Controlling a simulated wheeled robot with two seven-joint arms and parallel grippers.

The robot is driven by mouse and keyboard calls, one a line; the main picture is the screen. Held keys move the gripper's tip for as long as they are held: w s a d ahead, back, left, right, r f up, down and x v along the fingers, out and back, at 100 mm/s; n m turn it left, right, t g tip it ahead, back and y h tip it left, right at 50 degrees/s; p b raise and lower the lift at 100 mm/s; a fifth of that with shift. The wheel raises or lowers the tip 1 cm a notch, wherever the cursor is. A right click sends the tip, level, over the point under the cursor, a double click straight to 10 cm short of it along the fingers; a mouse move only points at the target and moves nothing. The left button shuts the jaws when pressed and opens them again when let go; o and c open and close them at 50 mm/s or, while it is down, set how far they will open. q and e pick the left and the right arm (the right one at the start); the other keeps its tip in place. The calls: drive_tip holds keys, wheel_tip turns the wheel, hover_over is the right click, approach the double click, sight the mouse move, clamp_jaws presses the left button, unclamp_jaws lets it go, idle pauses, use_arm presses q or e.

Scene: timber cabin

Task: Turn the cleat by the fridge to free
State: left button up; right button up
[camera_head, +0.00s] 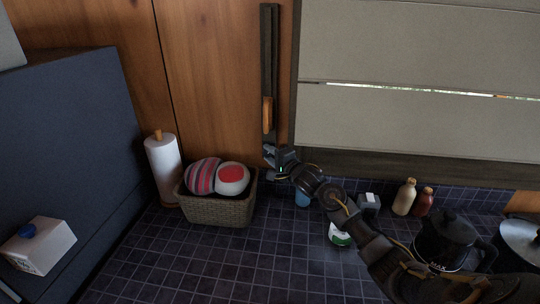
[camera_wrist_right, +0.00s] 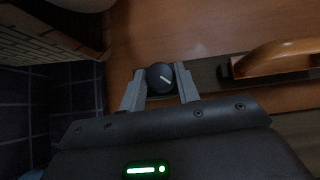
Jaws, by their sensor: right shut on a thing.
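The cleat looks like a small round black knob (camera_wrist_right: 158,74) with a short, slanted white mark on its face. It is on the wooden wall below a dark vertical strip (camera_head: 269,60) that carries a wooden handle (camera_head: 267,115). My right gripper (camera_head: 269,156) is at the wall just under this strip, with its two fingers (camera_wrist_right: 159,85) on either side of the knob, shut on it. In the head view the gripper hides the knob. The fridge appears to be the large dark box (camera_head: 65,140) at the left. My left gripper is not in view.
A wicker basket (camera_head: 216,210) with striped and red-white items and a paper towel roll (camera_head: 163,168) stand left of my right arm. A blind (camera_head: 410,60) hangs over the window.

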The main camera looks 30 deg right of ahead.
drive_tip(key=shift+f+m+t+b, duration=0.2)
drive_tip(key=shift+m+t+b, duration=0.15)
drive_tip(key=shift+m+t, duration=0.6)
drive_tip(key=o, duration=1)
drive_tip(key=shift+c, duration=0.2)
drive_tip(key=shift+r, duration=0.1)
drive_tip(key=shift+s, duration=0.15)
drive_tip(key=s+d+f+p, duration=0.1)
drive_tip(key=s+p, duration=0.5)
drive_tip(key=s, duration=0.4)
drive_tip(key=shift+s+d+f+p, duration=0.15)
drive_tip(key=shift+f+p, duration=0.2)
drive_tip(key=shift+p, duration=0.05)
